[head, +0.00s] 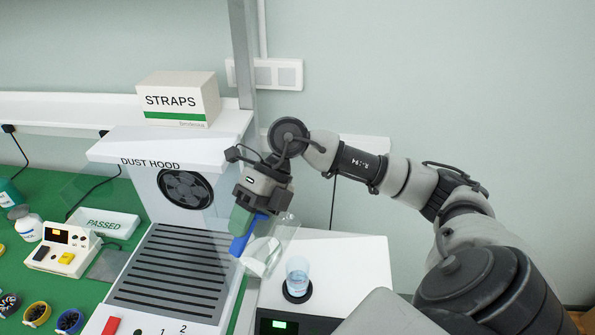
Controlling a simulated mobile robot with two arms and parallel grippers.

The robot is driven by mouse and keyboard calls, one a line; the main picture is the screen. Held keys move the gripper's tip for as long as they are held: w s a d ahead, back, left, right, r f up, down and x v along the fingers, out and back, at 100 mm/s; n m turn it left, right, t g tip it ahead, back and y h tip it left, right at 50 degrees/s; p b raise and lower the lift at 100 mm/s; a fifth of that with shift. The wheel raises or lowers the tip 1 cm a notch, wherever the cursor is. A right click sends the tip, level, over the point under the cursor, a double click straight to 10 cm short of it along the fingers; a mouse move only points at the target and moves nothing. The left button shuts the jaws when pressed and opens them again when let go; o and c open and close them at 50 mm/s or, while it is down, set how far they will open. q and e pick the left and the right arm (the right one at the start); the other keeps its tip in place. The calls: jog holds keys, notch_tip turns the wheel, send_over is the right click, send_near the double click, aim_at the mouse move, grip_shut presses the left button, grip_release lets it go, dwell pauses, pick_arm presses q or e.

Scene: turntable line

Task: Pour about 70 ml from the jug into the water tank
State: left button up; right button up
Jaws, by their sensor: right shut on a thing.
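My right gripper (253,210) points down and is shut on the blue handle of the jug. The clear jug (266,253) is held tilted above the left part of a white box (345,272). A small clear vessel with bluish water (297,276) stands on a black disc on that box, just right of the jug; I take it for the water tank. The jug's rim and the vessel look close together, but I cannot tell the gap. No stream of water is clear to see, and the jug's water level is hard to make out. My left gripper is not in view.
A PASSED tray (103,223) and a small button box (64,250) are on the green bench. The white box's right side is clear.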

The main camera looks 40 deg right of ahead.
aim_at(238, 241)
jog(key=shift+a+r, duration=0.1)
jog(key=shift+s+a+h+p, duration=0.1)
jog(key=shift+a+h+p, duration=0.3)
jog(key=shift+h+p, duration=0.2)
jog(key=shift+a+h, duration=0.35)
jog(key=shift+h, duration=0.05)
jog(key=shift+s+a+f+h, duration=0.2)
jog(key=shift+a+f+h, duration=0.4)
jog(key=shift+a+f, duration=0.4)
jog(key=shift+s+a+f+t+h, duration=0.15)
jog(key=shift+a+t+h, duration=0.25)
jog(key=shift+a+h, duration=0.6)
notch_tip(238, 241, down, 21)
jog(key=a+h+b, duration=0.2)
jog(key=h+b, duration=0.1)
jog(key=b, duration=1.5)
jog(key=shift+s+a+t+h+b, duration=0.3)
jog(key=shift+a+h+b, duration=0.05)
jog(key=shift+a+h, duration=0.05)
